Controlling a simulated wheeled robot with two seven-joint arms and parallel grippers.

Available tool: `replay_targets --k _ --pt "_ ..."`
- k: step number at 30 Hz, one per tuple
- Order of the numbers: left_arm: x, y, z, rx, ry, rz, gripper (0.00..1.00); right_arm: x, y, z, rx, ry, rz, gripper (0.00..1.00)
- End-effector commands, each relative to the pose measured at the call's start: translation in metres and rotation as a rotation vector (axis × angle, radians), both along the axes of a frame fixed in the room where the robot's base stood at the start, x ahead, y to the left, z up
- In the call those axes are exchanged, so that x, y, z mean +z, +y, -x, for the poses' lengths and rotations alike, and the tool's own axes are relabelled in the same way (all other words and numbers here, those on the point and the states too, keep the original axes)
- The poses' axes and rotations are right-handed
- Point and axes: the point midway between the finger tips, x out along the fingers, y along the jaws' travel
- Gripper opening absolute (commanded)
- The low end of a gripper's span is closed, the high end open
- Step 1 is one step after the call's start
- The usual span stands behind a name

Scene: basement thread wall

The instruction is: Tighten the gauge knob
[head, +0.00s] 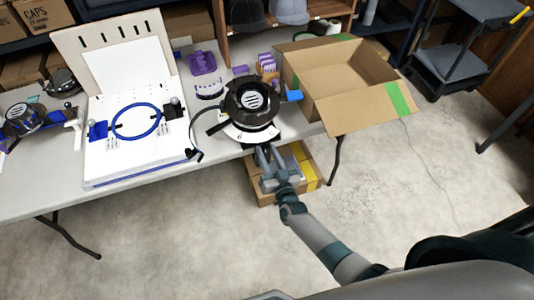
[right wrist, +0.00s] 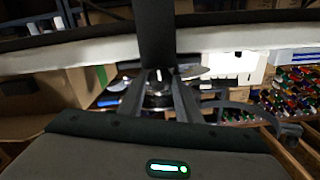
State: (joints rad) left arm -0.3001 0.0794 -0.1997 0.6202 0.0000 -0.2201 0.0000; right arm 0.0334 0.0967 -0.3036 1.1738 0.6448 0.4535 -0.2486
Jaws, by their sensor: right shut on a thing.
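The round black cap-frame device (head: 250,100) with a white base stands at the table's front edge, with a blue part on its right side. My right gripper (head: 264,152) reaches up to the front of this device from below, at the table edge. In the right wrist view a small metallic knob (right wrist: 158,86), which looks like the gauge knob, sits between the fingers of my right gripper (right wrist: 160,98). The fingers are shut on it. In the head view the knob is hidden by the gripper and the device. My left gripper is not in view.
An open cardboard box (head: 345,85) stands to the device's right. A white hooping board with a blue ring (head: 136,120) lies to its left. A dark cart (head: 465,60) stands at the back right.

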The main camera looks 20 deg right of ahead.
Motion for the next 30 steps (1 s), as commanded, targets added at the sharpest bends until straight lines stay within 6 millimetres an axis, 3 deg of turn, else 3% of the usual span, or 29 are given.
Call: replay_targets --k 10,11,12,13,23,30 --pt "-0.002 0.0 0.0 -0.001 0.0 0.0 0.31 0.0 0.0 0.0 -0.001 0.002 -0.039 0.09" --pt "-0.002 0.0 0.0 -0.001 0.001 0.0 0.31 0.0 0.0 0.0 -0.001 0.002 -0.039 0.38" --pt "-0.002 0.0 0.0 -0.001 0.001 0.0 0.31 0.0 0.0 0.0 -0.001 0.002 -0.039 0.48" --pt "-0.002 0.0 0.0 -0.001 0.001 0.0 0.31 0.0 0.0 0.0 -0.001 0.002 -0.039 0.5" --pt "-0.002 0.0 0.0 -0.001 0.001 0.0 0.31 0.0 0.0 0.001 -0.001 0.002 -0.038 0.5" --pt "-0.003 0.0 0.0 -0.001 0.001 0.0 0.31 -0.001 -0.001 0.014 -0.001 0.003 -0.038 0.5"
